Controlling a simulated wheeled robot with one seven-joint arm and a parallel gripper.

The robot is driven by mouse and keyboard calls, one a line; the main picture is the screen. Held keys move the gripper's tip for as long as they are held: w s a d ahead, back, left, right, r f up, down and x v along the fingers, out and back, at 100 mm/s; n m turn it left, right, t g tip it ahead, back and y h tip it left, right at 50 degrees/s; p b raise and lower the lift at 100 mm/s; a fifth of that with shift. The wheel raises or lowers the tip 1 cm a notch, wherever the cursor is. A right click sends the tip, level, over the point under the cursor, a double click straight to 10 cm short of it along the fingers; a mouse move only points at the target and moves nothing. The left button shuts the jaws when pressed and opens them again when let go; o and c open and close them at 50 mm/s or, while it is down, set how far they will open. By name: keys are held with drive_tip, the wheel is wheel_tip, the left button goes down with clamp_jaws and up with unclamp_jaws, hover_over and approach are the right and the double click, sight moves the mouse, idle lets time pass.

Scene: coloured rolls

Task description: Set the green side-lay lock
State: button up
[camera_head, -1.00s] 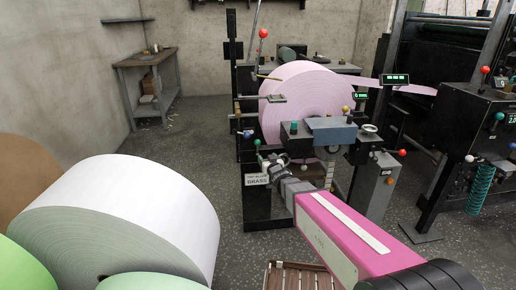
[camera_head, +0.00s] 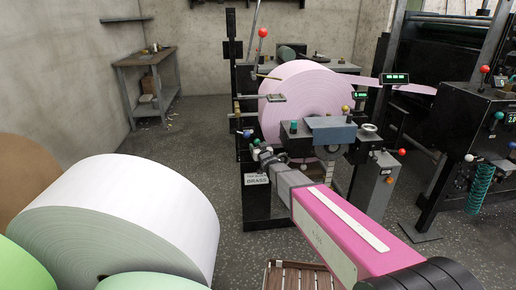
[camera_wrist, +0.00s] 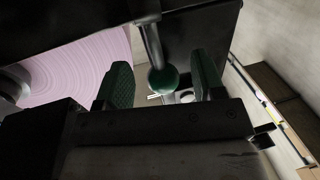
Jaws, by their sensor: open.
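A dark green ball knob (camera_wrist: 163,82) on a metal stem shows in the wrist view, hanging from a dark machine part. My gripper (camera_wrist: 164,78) is open, with one green-padded finger on each side of the knob. The knob appears between the fingers, with gaps visible on both sides; how deep it sits is unclear. In the head view, a small green knob (camera_head: 256,142) shows at the left end of the machine, just above my gripper (camera_head: 266,154). My wrist partly covers that area.
A large pink roll (camera_head: 295,95) stands behind the machine. Another green knob (camera_head: 294,126) sits on the black box beside the blue-grey block (camera_head: 332,131). A white roll (camera_head: 130,205) fills the near left. A wooden slatted pallet (camera_head: 300,276) lies in front.

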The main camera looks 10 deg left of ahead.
clamp_jaws()
